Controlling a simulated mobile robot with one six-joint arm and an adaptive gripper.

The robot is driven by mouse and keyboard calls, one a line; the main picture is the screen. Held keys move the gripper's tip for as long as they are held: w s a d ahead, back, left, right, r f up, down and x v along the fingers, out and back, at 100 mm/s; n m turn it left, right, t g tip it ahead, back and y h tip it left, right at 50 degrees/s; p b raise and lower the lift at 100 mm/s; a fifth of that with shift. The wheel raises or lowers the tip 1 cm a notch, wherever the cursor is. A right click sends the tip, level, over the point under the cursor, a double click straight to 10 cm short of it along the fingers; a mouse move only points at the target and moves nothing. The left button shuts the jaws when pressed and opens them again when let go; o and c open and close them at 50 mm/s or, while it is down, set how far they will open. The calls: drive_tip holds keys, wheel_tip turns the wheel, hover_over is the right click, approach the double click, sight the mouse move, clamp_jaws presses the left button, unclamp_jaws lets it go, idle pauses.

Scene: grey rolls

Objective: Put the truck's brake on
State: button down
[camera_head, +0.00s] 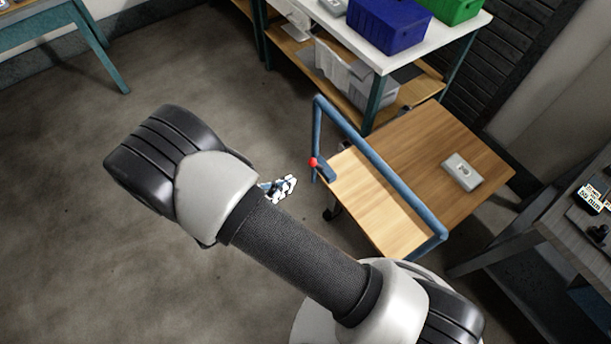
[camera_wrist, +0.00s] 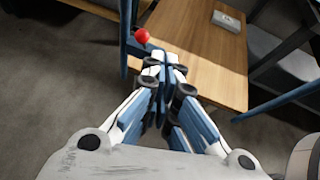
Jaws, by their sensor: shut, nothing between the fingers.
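The truck is a low cart with a wooden deck (camera_head: 440,140) and a blue tube handle frame (camera_head: 345,125). Its brake shows as a red ball knob (camera_head: 313,162) on a blue bracket (camera_head: 326,170) at the foot of the handle's left post. In the wrist view the red knob (camera_wrist: 141,36) is just beyond and left of my fingertips. My gripper (camera_wrist: 164,62) is shut and empty, with its fingers together. In the head view my gripper (camera_head: 287,184) is left of and below the knob, apart from it, and partly hidden by my arm.
A small pale box with a dark mark (camera_head: 462,171) lies on the deck. A white-topped bench with a blue bin (camera_head: 390,25) and a green bin (camera_head: 455,8) stands behind. A grey workbench (camera_head: 585,235) is at right. The floor (camera_head: 80,230) at left is clear.

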wheel_tip(320, 180, down, 6)
drive_tip(key=s+a+n+t+y, duration=0.1)
drive_tip(key=s+a+n, duration=0.1)
drive_tip(key=n, duration=0.1)
drive_tip(key=shift+s+t, duration=0.2)
drive_tip(key=shift+t, duration=0.2)
drive_tip(key=shift+f, duration=0.1)
drive_tip(key=b, duration=0.4)
approach(317, 165)
drive_tip(key=w+f, duration=0.1)
drive_tip(key=w+d+f, duration=0.1)
drive_tip(key=shift+w+f, duration=0.1)
drive_tip(key=shift+f, duration=0.2)
drive_tip(key=shift+d+r+p, duration=0.1)
drive_tip(key=shift+p, duration=0.25)
drive_tip(key=shift+w+d+r+g+p, duration=0.1)
drive_tip(key=shift+d+r+g+p, duration=0.1)
drive_tip(key=shift+g+p, duration=0.15)
